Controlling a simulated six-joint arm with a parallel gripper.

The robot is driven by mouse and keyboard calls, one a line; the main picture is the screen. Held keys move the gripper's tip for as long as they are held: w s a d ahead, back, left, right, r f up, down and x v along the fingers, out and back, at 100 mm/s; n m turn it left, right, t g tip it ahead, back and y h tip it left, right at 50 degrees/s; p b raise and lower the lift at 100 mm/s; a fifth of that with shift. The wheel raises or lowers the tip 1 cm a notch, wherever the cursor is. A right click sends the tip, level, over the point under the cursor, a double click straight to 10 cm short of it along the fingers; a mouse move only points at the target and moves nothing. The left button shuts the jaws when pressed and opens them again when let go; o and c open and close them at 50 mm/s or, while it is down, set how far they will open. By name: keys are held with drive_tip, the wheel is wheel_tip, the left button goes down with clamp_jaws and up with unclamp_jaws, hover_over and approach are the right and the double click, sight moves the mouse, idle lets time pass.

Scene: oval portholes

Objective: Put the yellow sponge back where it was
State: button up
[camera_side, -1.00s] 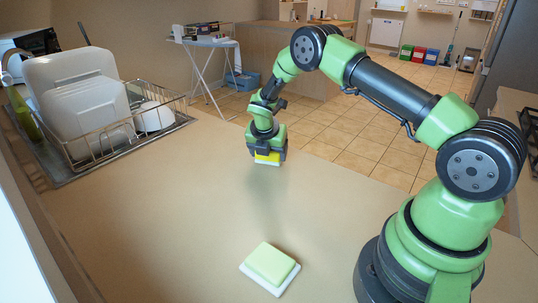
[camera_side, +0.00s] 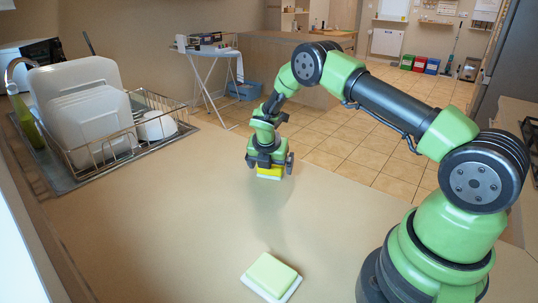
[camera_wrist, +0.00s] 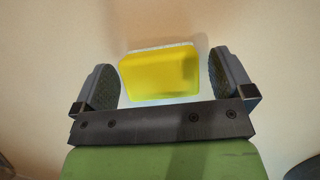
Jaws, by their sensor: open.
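The yellow sponge (camera_side: 269,171) has a white layer underneath and is at the far side of the counter, below my gripper. In the wrist view the yellow sponge (camera_wrist: 160,74) lies between the two fingers, with a gap on each side. My gripper (camera_side: 270,163) points down over it with the fingers spread. The wrist view shows both dark finger pads of my gripper (camera_wrist: 163,78) apart and not touching the sponge. The sponge seems to rest on the counter, though its underside is partly hidden.
A light green sponge (camera_side: 272,270) with a white base lies on the counter (camera_side: 170,220) at the front. A dish rack (camera_side: 115,150) with white dishes stands at the left. The counter between is clear. The tiled floor (camera_side: 350,150) lies beyond the counter's far edge.

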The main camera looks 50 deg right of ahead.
drive_tip(key=s+a+r+m, duration=0.2)
drive_tip(key=a+r, duration=0.1)
drive_tip(key=r, duration=0.4)
drive_tip(key=s+a+r+m+t+y, duration=0.1)
drive_tip(key=s+a+r+m, duration=0.15)
drive_tip(key=r, duration=0.45)
drive_tip(key=s+a+r+m, duration=0.2)
drive_tip(key=r+m, duration=0.1)
drive_tip(key=r, duration=0.4)
drive_tip(key=s+a+r+m+t+y, duration=0.1)
drive_tip(key=s+a+r+m, duration=0.2)
drive_tip(key=s+m, duration=0.3)
drive_tip(key=s+a+r+m+t+y, duration=0.2)
drive_tip(key=s+a+r+m, duration=0.1)
drive_tip(key=s+m, duration=0.3)
drive_tip(key=s+a+r+m+t+y, duration=0.1)
drive_tip(key=s+a+r+m+y, duration=0.1)
drive_tip(key=s+m, duration=0.5)
drive_tip(key=shift+s+a+r+t, duration=0.3)
drive_tip(key=shift+s+a+r, duration=0.15)
drive_tip(key=shift+a, duration=0.35)
